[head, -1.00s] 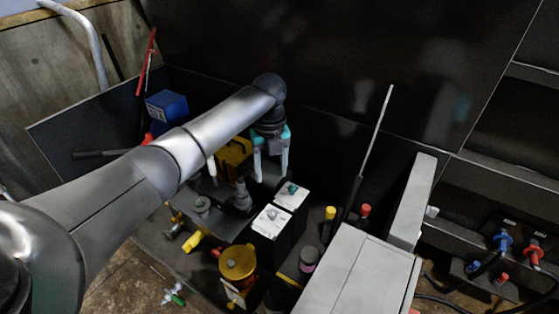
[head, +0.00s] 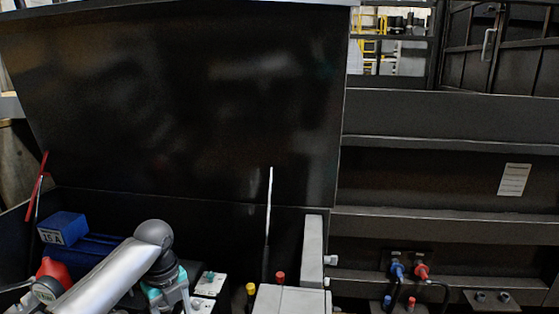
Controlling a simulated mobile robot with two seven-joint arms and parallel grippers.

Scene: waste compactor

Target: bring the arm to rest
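My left arm comes in from the lower left, low in the head view. Its gripper (head: 172,303) points down near the bottom edge, beside white-topped black blocks (head: 207,290). The teal finger mounts show, and the pale fingers stand apart with nothing seen between them. The fingertips are cut off by the frame's bottom edge. My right gripper is not in view.
A tall dark panel (head: 180,95) stands behind the arm. A blue box (head: 64,228) and a red round part (head: 53,270) lie left of the arm. A grey box (head: 288,300), an upright rod (head: 268,225) and a grey post (head: 312,252) stand right. Blue (head: 397,270) and red (head: 421,271) connectors sit farther right.

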